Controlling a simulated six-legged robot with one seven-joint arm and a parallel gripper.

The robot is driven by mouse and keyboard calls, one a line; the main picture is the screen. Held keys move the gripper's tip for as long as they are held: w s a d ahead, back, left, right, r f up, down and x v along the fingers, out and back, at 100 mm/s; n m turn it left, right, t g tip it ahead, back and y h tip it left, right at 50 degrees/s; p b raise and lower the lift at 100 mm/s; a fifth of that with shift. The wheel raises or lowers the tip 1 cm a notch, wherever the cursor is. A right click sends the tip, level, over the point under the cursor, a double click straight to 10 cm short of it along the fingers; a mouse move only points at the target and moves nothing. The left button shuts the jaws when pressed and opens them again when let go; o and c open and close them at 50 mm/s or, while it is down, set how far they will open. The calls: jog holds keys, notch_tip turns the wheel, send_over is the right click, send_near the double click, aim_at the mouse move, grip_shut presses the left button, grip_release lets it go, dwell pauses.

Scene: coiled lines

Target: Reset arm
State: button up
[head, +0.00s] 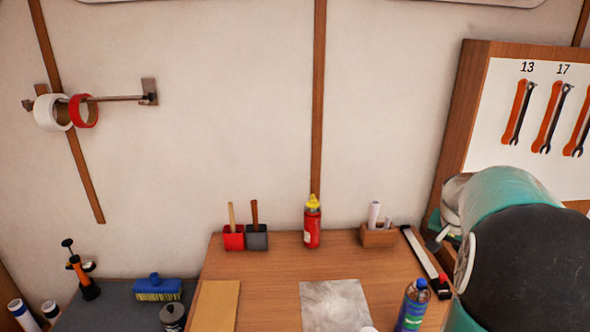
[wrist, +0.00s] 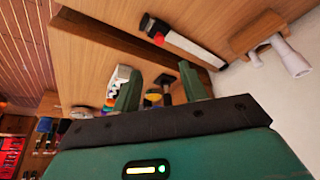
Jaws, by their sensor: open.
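My gripper (wrist: 160,84) shows in the wrist view with its two green fingers apart. Small items appear behind and between the fingers, too partly covered to name surely. I see nothing held between the fingers. In the head view my teal and black arm fills the right side, and its bulk hides most of the gripper there. The arm is over the right end of the wooden table (head: 275,262).
A tool board (head: 530,115) is behind the arm. The table's middle holds a grey sheet (head: 335,303).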

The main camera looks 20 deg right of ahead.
jog(key=shift+a, duration=0.1)
jog(key=a+r+n+t+y, duration=0.1)
jog(key=a+r+n, duration=0.2)
jog(key=a, duration=0.9)
jog(key=a+r+n+t, duration=0.1)
jog(key=a+r+n, duration=0.2)
jog(key=a, duration=0.8)
jog(key=s+a+n+y, duration=0.1)
jog(key=s+a+n, duration=0.2)
jog(key=a, duration=0.6)
jog(key=s+a+f+n+t+y, duration=0.1)
jog(key=s+a+n+y, duration=0.1)
jog(key=s+a, duration=0.4)
jog(key=a+n, duration=0.1)
jog(key=a, duration=0.2)
jog(key=shift+s+n, duration=0.25)
jog(key=shift+n, duration=0.05)
